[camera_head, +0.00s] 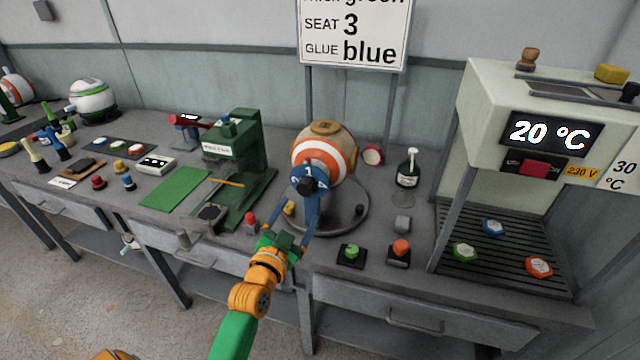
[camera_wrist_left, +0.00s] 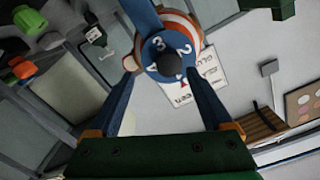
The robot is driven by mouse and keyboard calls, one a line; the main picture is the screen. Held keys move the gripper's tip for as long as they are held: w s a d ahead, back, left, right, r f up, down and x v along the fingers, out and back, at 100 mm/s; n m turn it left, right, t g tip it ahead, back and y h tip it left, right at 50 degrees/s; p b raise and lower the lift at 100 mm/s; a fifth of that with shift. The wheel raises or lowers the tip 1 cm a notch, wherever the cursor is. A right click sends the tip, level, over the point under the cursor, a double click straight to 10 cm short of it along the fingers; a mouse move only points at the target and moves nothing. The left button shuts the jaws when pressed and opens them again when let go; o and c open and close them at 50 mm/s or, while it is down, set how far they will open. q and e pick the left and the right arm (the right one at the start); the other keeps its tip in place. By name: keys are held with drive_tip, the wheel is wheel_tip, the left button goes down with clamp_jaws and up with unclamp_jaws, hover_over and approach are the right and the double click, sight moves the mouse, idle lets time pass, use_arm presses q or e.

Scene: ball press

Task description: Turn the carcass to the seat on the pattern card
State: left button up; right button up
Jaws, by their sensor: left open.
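The carcass (camera_head: 325,150) is a ball with a tan top and orange and white bands, on a round grey base. Its front has a blue numbered disc (camera_head: 310,177) with a dark central knob; a 1 shows in the head view. The disc (camera_wrist_left: 165,55) shows a 3 and a 2 in the wrist view. The pattern card (camera_head: 355,35) reads seat 3 and glue blue; its top line is cut off. My left gripper (camera_head: 304,208) is open, its blue fingers at either side of the knob (camera_wrist_left: 170,65). Contact cannot be told. My right gripper is out of view.
A green press (camera_head: 235,160) stands left of the carcass, a dark glue bottle (camera_head: 408,170) to its right. Green and orange buttons (camera_head: 400,248) sit in front. A heater cabinet (camera_head: 530,120) showing 20 °C fills the right. Small tools crowd the left bench.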

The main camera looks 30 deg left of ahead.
sight(305, 190)
use_arm(q)
drive_tip(key=shift+w+a+r, duration=0.6)
drive_tip(key=shift+w+r, duration=0.1)
drive_tip(key=shift+r, duration=0.2)
drive_tip(key=x, duration=0.4)
drive_tip(key=shift+w+a+f, duration=0.15)
drive_tip(key=shift+w+f, duration=0.1)
drive_tip(key=shift+w, duration=0.5)
drive_tip(key=shift+s+r, duration=0.1)
clamp_jaws()
